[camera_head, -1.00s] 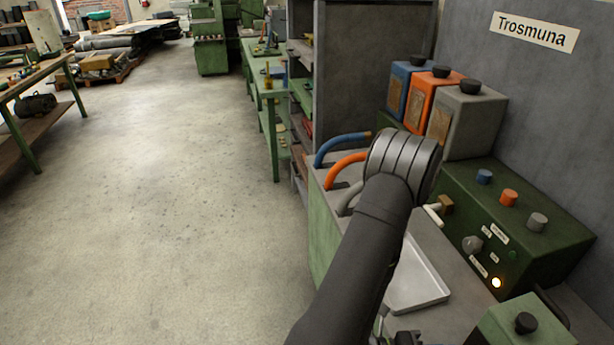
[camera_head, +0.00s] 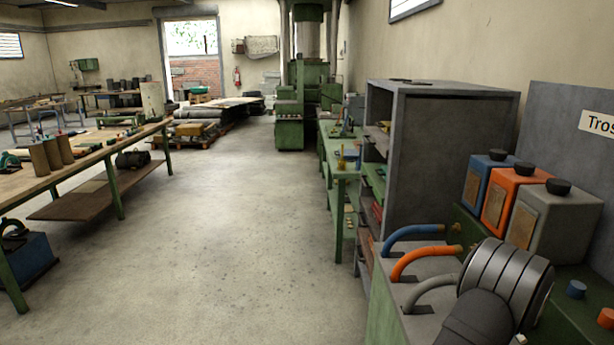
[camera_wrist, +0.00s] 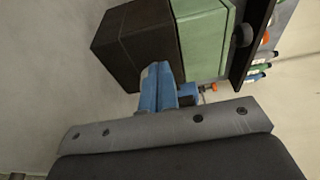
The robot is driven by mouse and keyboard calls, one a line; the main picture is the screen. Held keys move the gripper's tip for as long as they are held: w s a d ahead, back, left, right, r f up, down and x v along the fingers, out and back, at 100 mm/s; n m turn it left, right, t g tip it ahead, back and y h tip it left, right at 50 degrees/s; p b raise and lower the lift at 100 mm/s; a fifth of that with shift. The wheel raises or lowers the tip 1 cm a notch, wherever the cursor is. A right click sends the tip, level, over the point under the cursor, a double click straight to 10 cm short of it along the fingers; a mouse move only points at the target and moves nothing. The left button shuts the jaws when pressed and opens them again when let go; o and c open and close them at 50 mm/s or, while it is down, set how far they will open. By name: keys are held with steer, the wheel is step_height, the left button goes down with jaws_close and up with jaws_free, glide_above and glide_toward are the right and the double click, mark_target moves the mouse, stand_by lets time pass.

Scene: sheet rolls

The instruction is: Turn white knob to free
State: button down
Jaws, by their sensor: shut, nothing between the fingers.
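The white knob of the task cannot be made out in either view now. In the head view the green control panel (camera_head: 560,318) is cut off at the lower right, showing a blue button (camera_head: 576,289) and part of an orange button (camera_head: 607,318). My gripper (camera_wrist: 158,70) shows only in the wrist view. Its blue fingers are together with nothing between them. The fingertips overlap the edge of a dark box (camera_wrist: 132,42) beside a light green box (camera_wrist: 207,38); I cannot tell whether they touch. A small grey round part (camera_wrist: 243,35) sits beside the green box; I cannot tell what it is.
Blue (camera_head: 484,180), orange (camera_head: 512,201) and grey (camera_head: 551,222) canisters stand behind my arm at the right. Blue, orange and grey hoses (camera_head: 420,262) bend over the bench edge. A grey cabinet (camera_head: 445,150) stands behind. The floor (camera_head: 225,240) at the left is open.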

steer(key=shift+f, duration=1.15)
steer(key=shift+f, duration=0.15)
stand_by(0.4)
steer(key=shift+w+f, duration=0.1)
steer(key=shift+w, duration=0.2)
steer(key=shift+a, duration=3)
